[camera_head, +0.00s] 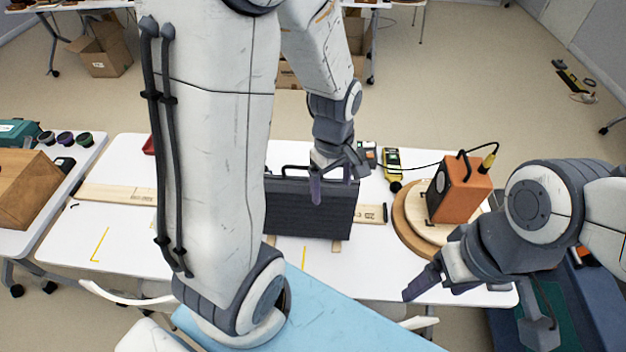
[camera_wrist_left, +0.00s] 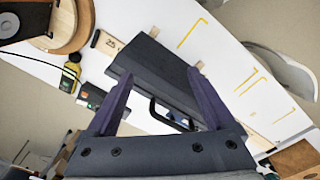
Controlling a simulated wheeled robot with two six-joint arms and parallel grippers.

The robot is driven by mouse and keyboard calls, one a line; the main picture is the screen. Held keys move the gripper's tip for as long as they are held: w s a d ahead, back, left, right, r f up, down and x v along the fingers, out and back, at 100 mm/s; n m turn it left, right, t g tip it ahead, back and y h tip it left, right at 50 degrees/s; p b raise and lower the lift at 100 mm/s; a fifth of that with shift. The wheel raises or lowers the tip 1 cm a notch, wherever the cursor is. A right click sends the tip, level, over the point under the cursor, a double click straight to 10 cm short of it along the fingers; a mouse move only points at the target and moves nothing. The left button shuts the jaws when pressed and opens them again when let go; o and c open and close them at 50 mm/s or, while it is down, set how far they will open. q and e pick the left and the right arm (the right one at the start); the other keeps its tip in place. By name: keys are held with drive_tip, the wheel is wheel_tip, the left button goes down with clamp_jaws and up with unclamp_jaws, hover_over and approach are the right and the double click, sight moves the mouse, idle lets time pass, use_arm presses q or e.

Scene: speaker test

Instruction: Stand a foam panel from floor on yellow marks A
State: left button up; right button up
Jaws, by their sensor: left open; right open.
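A dark grey ribbed panel with a black carry handle, apparently the foam panel (camera_head: 305,215), stands on the white table in the head view. It also shows in the left wrist view (camera_wrist_left: 165,75), with its handle between my fingers. My left gripper (camera_head: 333,182) is open at the panel's upper right edge; its fingers (camera_wrist_left: 159,76) reach toward the panel, and contact is unclear. Yellow marks lie on the table, one left (camera_head: 100,245) and one in front of the panel (camera_head: 304,258); I cannot read their letters. My right gripper (camera_head: 452,290) is open and empty near the table's front right.
An orange speaker (camera_head: 459,190) stands on a round wooden turntable (camera_head: 408,222). A wooden rail (camera_head: 115,194) runs behind the panel. A yellow meter (camera_head: 391,162) lies behind. A light blue slab (camera_head: 350,318) lies in front of the table. A wooden box (camera_head: 25,188) sits left.

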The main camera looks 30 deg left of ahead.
sight(302, 184)
use_arm(q)
drive_tip(key=a+r+n+p, duration=0.1)
drive_tip(key=a, duration=0.1)
drive_tip(key=a+r+n+p, duration=0.1)
drive_tip(key=a+n, duration=0.1)
drive_tip(key=a+r+n+p, duration=0.1)
drive_tip(key=a+n, duration=0.1)
drive_tip(key=shift+w+a, duration=0.1)
drive_tip(key=shift+w, duration=0.25)
drive_tip(key=a+f+n, duration=0.1)
drive_tip(key=n, duration=0.1)
drive_tip(key=a+f+n, duration=0.1)
drive_tip(key=n, duration=0.1)
drive_tip(key=shift+n+g, duration=0.3)
drive_tip(key=shift+f, duration=0.3)
wheel_tip(302, 184, down, 5)
drive_tip(key=shift+r+p, duration=0.15)
drive_tip(key=shift+p, duration=0.2)
drive_tip(key=shift+f+p, duration=0.3)
drive_tip(key=shift+f, duration=0.1)
drive_tip(key=f, duration=0.2)
drive_tip(key=f+p, duration=0.1)
drive_tip(key=shift+w+a, duration=0.15)
drive_tip(key=shift+w, duration=0.1)
drive_tip(key=shift+f, duration=0.75)
use_arm(e)
wheel_tip(302, 184, up, 8)
